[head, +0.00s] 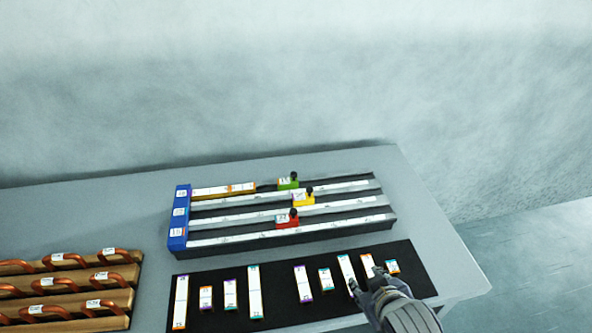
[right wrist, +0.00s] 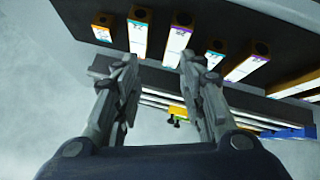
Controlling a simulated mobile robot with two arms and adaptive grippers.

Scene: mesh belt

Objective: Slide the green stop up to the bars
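The green stop (head: 289,184), with a black knob, sits in the back channel of the rack. To its left in that channel lie orange-and-white bars (head: 222,190), end to end against the blue end block (head: 179,218). A short dark gap separates the bars from the green stop. My right gripper (head: 367,279) is over the right part of the black mat, to the front right of the stop and apart from it. In the right wrist view it is open (right wrist: 158,62), with nothing between its fingers. My left gripper is not in view.
A yellow stop (head: 303,199) and a red stop (head: 287,219) sit in the channels in front. Several loose bars, such as one white bar (head: 254,291), lie on the black mat (head: 277,305). Wooden pieces with copper handles (head: 68,258) stand at left. The table's right side is clear.

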